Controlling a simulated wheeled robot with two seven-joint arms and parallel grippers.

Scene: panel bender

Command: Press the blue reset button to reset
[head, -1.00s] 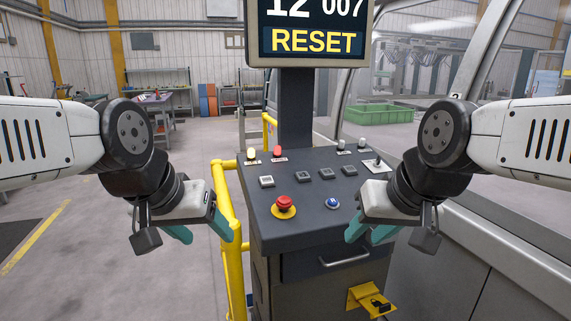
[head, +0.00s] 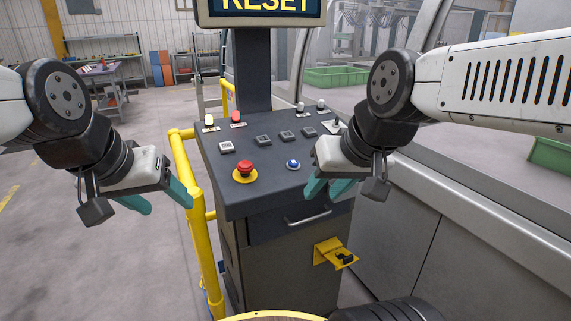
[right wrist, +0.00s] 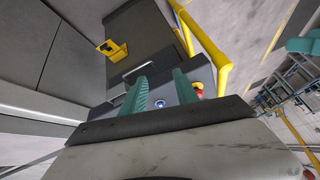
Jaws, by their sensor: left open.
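The blue reset button (head: 293,164) sits in a pale ring near the front edge of the dark sloped console (head: 265,185). It also shows between the fingers in the right wrist view (right wrist: 160,104). My right gripper (head: 327,189) is open and empty, just right of the button near the console's front edge, with its teal fingers pointing down. Its two fingers stand apart in the right wrist view (right wrist: 160,90). It appears apart from the button. My left gripper (head: 160,202) is open and empty, left of the console beside the yellow rail.
A red mushroom button (head: 245,169) on a yellow base is left of the blue one. Several square buttons and small lamps lie behind. A yellow rail (head: 199,225) borders the console's left. A screen (head: 262,8) reads RESET. A yellow bracket (head: 335,253) juts out below.

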